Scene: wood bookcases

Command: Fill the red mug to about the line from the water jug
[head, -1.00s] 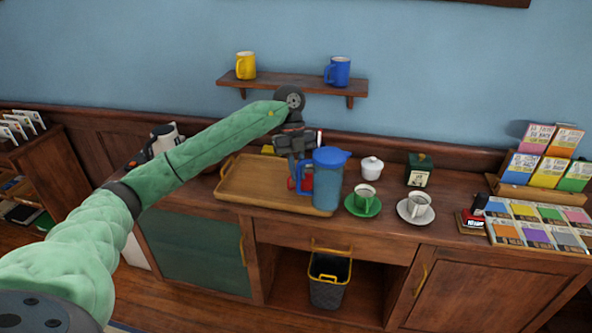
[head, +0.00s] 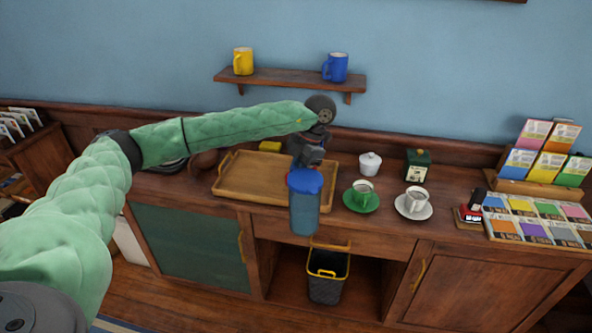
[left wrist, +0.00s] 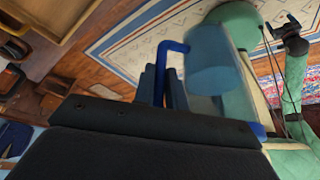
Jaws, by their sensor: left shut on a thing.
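The water jug (head: 304,210), clear blue with a blue lid, is in my left gripper (head: 308,160), in front of the tray and at the counter's front edge. It looks close to upright. In the left wrist view the dark fingers (left wrist: 164,85) are shut on the blue handle (left wrist: 160,62), and the jug's body (left wrist: 212,68) is beyond. The water level is not clear.
The wooden tray (head: 240,182) looks empty where visible. To the right are a green cup (head: 363,190), a white cup (head: 416,198), a sugar pot (head: 370,163) and a green box (head: 418,166). A bin (head: 328,278) stands below. A yellow mug (head: 243,61) and blue mug (head: 336,67) are on the shelf.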

